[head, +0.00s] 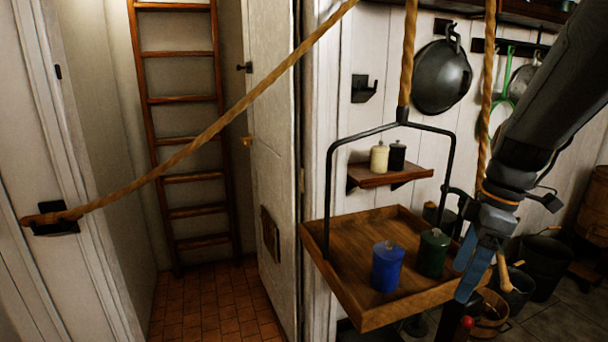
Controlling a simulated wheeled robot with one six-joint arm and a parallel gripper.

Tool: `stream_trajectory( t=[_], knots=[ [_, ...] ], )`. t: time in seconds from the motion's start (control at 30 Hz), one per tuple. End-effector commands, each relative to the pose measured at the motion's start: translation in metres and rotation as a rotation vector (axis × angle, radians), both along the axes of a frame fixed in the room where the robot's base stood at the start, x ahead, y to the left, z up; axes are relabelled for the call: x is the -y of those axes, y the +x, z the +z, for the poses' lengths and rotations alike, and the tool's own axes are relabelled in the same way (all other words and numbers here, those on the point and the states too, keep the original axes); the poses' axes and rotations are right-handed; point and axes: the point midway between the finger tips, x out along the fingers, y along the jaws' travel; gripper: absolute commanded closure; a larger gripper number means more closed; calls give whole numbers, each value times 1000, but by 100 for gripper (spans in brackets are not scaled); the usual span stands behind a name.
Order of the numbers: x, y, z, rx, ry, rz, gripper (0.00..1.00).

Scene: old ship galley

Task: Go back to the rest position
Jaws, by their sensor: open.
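My gripper (474,262) points down at the right, beside the right edge of a hanging wooden tray (345,295). Its blue fingers are open, and I see nothing between them. The tray hangs from a rope by a dark metal frame. A blue canister (387,268) and a dark green canister (433,254) stand upright on the tray. The green one is just left of my gripper, with a gap seen between them. My arm comes in from the upper right.
A rope (200,140) slants across the open doorway with the ladder (182,150). A small wall shelf (385,175) holds a cream and a black canister. A dark pot (442,78) hangs on the wall. Buckets (540,265) stand on the floor at the right.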

Motion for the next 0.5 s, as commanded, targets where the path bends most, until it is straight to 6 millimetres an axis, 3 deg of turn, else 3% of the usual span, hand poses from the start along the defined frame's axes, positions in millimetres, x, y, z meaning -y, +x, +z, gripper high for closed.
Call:
stream_trajectory(
  t=[0.5],
  knots=[
    [-82, -39, -69, -46, -144, -767, 27]
  ],
)
